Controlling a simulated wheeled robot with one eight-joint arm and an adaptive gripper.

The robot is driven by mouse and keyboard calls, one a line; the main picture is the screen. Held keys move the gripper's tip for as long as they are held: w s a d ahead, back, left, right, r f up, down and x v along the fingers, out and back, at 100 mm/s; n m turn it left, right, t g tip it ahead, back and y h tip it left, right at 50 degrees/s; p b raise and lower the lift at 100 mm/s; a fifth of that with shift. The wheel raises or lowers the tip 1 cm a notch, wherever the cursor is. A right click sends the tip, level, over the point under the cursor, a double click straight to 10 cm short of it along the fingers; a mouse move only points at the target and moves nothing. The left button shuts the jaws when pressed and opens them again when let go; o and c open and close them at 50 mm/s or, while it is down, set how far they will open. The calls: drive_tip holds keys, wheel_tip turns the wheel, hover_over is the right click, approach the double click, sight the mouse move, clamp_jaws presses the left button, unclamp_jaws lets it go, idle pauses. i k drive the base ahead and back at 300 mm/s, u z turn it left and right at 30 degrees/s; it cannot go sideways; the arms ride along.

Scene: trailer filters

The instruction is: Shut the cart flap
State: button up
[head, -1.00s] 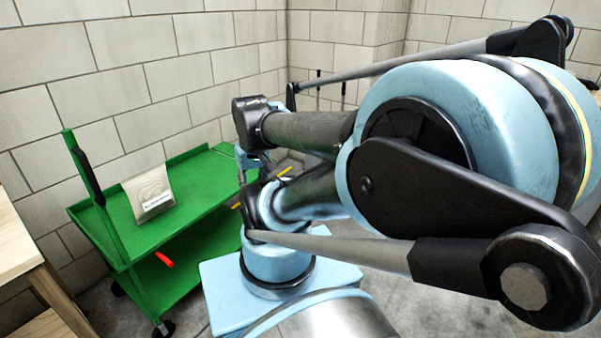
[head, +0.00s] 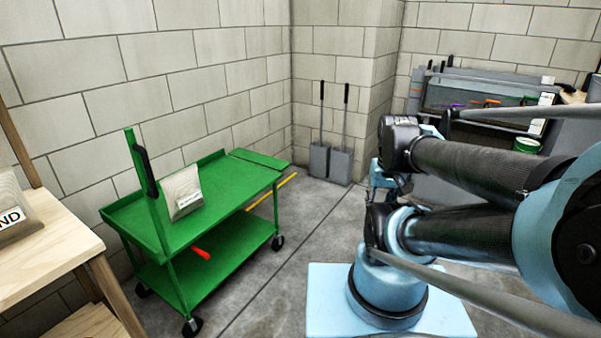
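The green two-shelf cart (head: 225,203) stands left of centre along the block wall. A flat green panel, which looks like its flap (head: 262,158), is at the cart's far right end. It lies about level with the top shelf, with a seam between them. The end of my arm, where my gripper (head: 383,180) seems to be, hangs right of the cart, clear of the flap in the picture. My own dark and light blue arm links largely hide it. I cannot make out the fingers or anything held.
A tan packet (head: 181,193) stands on the cart's top; a red-handled item (head: 201,253) is below. A yellow bar (head: 272,192) shows behind the cart. A wooden table (head: 50,240) is at left. Two long-handled dustpans (head: 330,162) stand in the corner. Floor right of the cart is open.

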sight(272, 163)
drive_tip(key=z, duration=0.35)
drive_tip(key=i, duration=1)
drive_tip(key=u, duration=0.05)
